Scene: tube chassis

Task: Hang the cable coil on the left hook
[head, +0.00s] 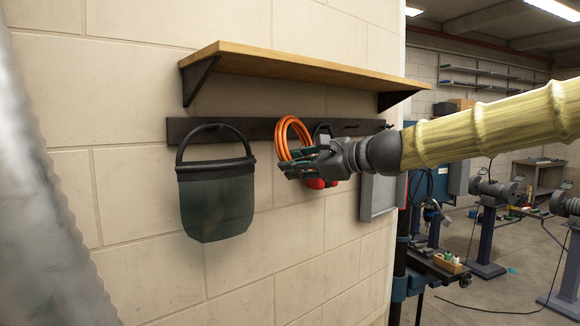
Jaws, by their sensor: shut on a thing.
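The orange cable coil (283,134) is in the head view, in front of the dark hook rail (262,128) on the wall. My gripper (290,166) reaches in from the right and is shut on the lower part of the coil. The coil stands up above the fingers. It overlaps the rail in the picture; I cannot tell whether it touches the rail or a hook. The left hook is not clearly visible. A dark bag (216,205) hangs by its handle from the left part of the rail.
A wooden shelf (300,66) on black brackets juts out above the rail. A black loop (321,130) and a red item (318,184) show behind my gripper, partly hidden. A grey panel (379,196) is on the wall at the right. The wall below is clear.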

